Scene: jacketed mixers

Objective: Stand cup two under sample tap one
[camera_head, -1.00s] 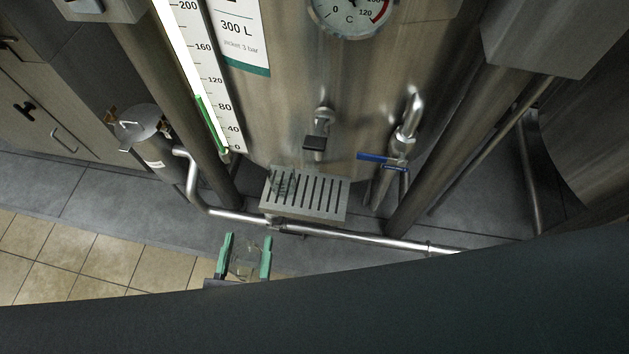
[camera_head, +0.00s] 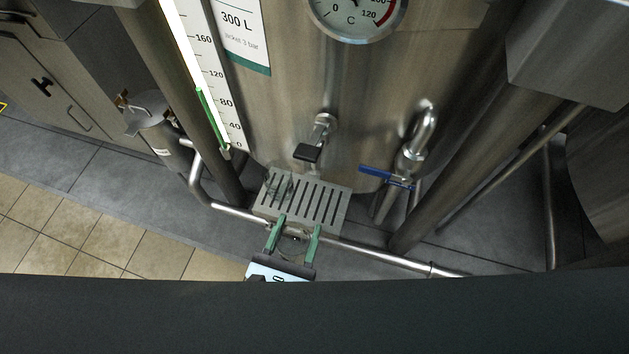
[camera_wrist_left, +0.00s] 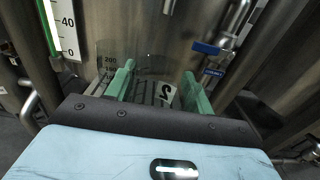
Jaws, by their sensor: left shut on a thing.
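Cup two is a clear cup with volume marks and a white label reading 2; it shows in the left wrist view (camera_wrist_left: 165,93). My left gripper (camera_head: 299,223) has green fingers and is shut on the cup, one finger on each side. In the head view the clear cup (camera_head: 295,238) is hard to make out between the fingers. The gripper is at the front edge of the slotted drip tray (camera_head: 325,203). A sample tap (camera_head: 311,148) with a black handle sticks out from the vessel above the tray. My right gripper is not in view.
A faint clear object (camera_head: 279,184) seems to stand on the tray's left part. A blue-handled valve (camera_head: 387,176) is to the right of the tray. A steel pipe (camera_head: 375,257) runs low past the tray's front. The tray's middle and right look clear.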

